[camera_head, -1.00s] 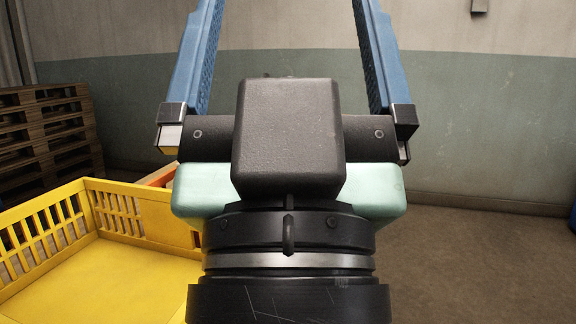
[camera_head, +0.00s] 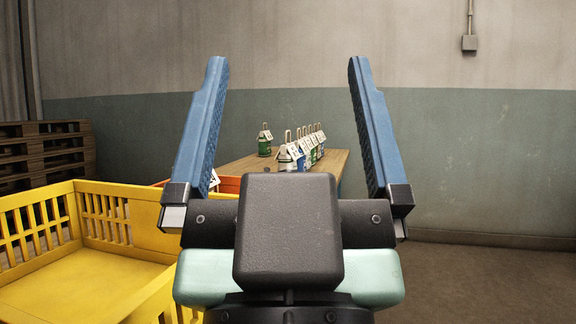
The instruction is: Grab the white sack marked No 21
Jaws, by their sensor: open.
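Several small sacks with pale tags stand in a row on a wooden table (camera_head: 333,164), seen between my fingers. The markings are too small to read, so I cannot tell which is No 21. My gripper (camera_head: 288,62) is open and empty, its two blue fingers wide apart, nearer to me than the table and not touching any sack.
A yellow slatted crate (camera_head: 88,279) stands at the left front. An orange edge (camera_head: 229,185) shows between it and the table, with a white item with a dark mark (camera_head: 214,180) there. Wooden pallets (camera_head: 45,160) are stacked at the back left. The floor at right is clear.

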